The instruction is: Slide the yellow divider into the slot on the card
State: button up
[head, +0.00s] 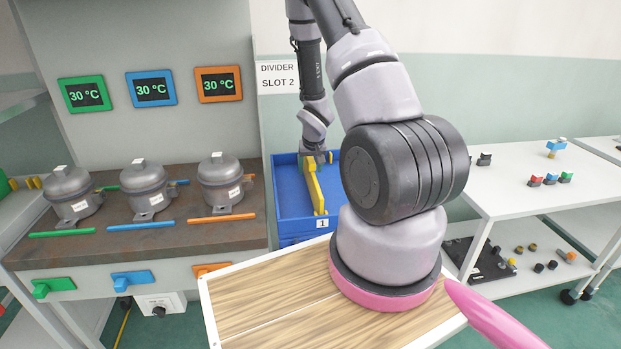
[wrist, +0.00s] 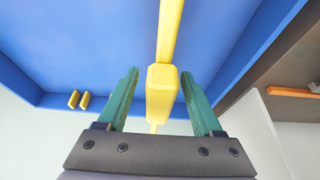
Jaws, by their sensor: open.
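The card (head: 278,77) on the wall reads "DIVIDER SLOT 2". The yellow divider (head: 315,190) is a long bar running lengthwise in the blue bin (head: 290,205); a tag on the bin's front reads 1. My gripper (head: 318,157) is over the far end of the divider. In the wrist view, my gripper (wrist: 160,73) is open, with one teal finger on each side of the divider's thick yellow block (wrist: 162,82). Gaps show between the block and both fingers. Two small yellow tabs (wrist: 78,100) stand at the bin's wall on the left. My arm hides the bin's right side.
A wooden-topped table (head: 265,305) is in front of the bin. Left is a bench with three grey compressors (head: 140,190) and coloured bars. A white table (head: 535,180) with small coloured parts stands right, with a shelf below.

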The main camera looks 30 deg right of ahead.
jog(key=shift+c, duration=0.3)
grip_shut()
jog(key=shift+r, duration=0.1)
jog(key=r, duration=0.9)
jog(key=shift+d+r, duration=0.25)
jog(key=s+d, duration=0.3)
jog(key=d, duration=0.6)
notch_tip(320, 180, down, 9)
jog(key=shift+w+f, duration=0.15)
jog(key=shift+f, duration=0.05)
